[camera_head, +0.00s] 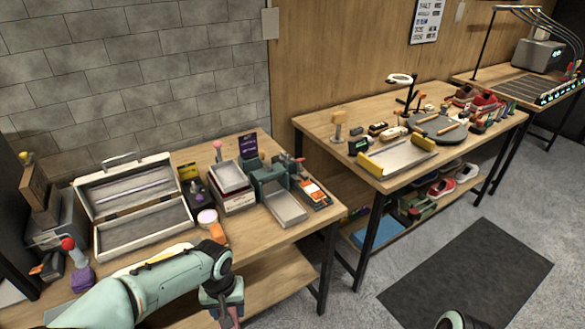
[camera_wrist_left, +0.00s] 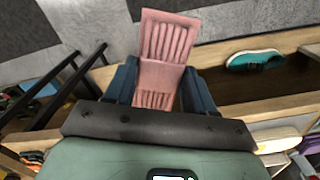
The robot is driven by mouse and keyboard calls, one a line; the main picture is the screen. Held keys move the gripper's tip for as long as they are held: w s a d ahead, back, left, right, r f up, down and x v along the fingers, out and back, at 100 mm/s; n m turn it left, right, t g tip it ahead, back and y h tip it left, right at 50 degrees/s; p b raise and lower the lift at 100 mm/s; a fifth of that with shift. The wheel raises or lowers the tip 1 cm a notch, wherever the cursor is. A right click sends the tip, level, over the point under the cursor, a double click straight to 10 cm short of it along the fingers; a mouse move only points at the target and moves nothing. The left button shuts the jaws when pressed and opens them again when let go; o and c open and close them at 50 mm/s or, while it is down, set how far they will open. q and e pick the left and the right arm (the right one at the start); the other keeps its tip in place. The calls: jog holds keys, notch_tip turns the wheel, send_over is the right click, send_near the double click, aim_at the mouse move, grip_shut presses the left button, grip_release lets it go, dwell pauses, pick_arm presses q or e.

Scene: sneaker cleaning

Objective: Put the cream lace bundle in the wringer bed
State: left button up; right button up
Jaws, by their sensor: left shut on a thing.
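My left gripper (camera_head: 224,308) is shut on a pinkish, ribbed bundle with a band round its middle (camera_wrist_left: 163,55); it looks pink rather than cream. The bundle's lower part also shows in the head view below the gripper, just off the near table's front edge. In the left wrist view both blue-grey fingers (camera_wrist_left: 160,85) press its sides. A grey-green wringer-like device (camera_head: 266,178) stands at the right of the near table, with a shallow grey tray (camera_head: 287,209) before it, apparently its bed and empty. My right gripper is out of view.
An open metal toolbox (camera_head: 140,234) fills the table's left. A boxed tray (camera_head: 232,199), a small round tub (camera_head: 207,218) and an orange item (camera_head: 217,233) lie between it and the wringer. A shelf with shoes is below. A second table (camera_head: 350,125) stands beyond a gap.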

pick_arm(q)
jog(key=w+a+f+m+p, duration=0.1)
jog(key=w+f, duration=0.2)
jog(key=f, duration=0.2)
jog(key=shift+a+f+m, duration=0.25)
jog(key=shift+a+m, duration=0.1)
jog(key=shift+m, duration=0.05)
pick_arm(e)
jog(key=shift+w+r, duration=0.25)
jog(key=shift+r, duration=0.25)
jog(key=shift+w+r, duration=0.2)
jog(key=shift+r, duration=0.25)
pick_arm(q)
jog(key=shift+w, duration=0.1)
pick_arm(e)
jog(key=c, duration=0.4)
pick_arm(q)
jog(key=shift+d, duration=0.1)
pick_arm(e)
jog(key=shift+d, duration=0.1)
